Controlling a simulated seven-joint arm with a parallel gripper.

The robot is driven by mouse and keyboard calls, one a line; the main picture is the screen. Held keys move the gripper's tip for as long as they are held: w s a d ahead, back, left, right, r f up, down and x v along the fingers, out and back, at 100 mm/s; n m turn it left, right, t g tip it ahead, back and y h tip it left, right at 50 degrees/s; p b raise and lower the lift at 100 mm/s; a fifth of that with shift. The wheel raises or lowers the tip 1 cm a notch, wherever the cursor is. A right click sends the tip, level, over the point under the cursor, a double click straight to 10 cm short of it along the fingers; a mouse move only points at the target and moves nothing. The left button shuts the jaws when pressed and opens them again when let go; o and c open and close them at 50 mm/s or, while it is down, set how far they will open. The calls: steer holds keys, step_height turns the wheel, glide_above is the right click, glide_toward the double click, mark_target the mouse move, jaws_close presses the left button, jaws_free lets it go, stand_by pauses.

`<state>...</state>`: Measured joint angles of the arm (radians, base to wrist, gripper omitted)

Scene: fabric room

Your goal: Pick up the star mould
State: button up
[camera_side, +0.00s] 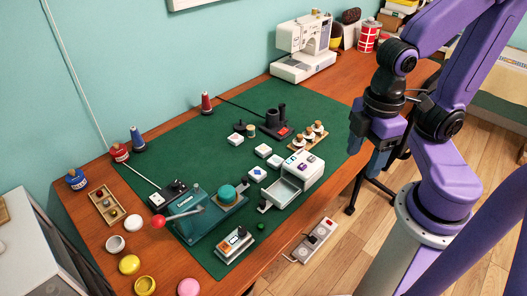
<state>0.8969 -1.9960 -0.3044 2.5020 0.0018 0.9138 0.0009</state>
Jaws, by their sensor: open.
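Several small white blocks lie on the green mat, and I cannot tell which is the star mould. One white block with a blue mark (257,173) is in front of the others. Other white blocks (263,150) and (275,161) lie behind it, and another (236,139) is farther back. The blue mark is too small to read as a star or another shape. My gripper (375,168) is open and points down at the table's right edge, to the right of the blocks and apart from them. Its fingertips are small and dark here.
A white drawer unit (301,167) with an open drawer stands right of the blocks. A teal press (205,219) with a red-knobbed lever is at front left. A wooden rack (307,139) and a black stand (275,122) are behind. Bare green mat (190,150) lies at back left.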

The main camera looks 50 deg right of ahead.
steer(key=w+a+m, duration=0.3)
steer(key=w+m, duration=0.4)
steer(key=w, duration=0.2)
steer(key=m, duration=2.4)
glide_above(265, 147)
step_height(265, 147, down, 12)
steer(key=f, duration=1.1)
steer(key=shift+s+a+f, duration=0.15)
steer(key=shift+s, duration=0.1)
steer(key=shift+w+f, duration=0.15)
steer(key=shift+f, duration=2.45)
steer(key=c, duration=0.8)
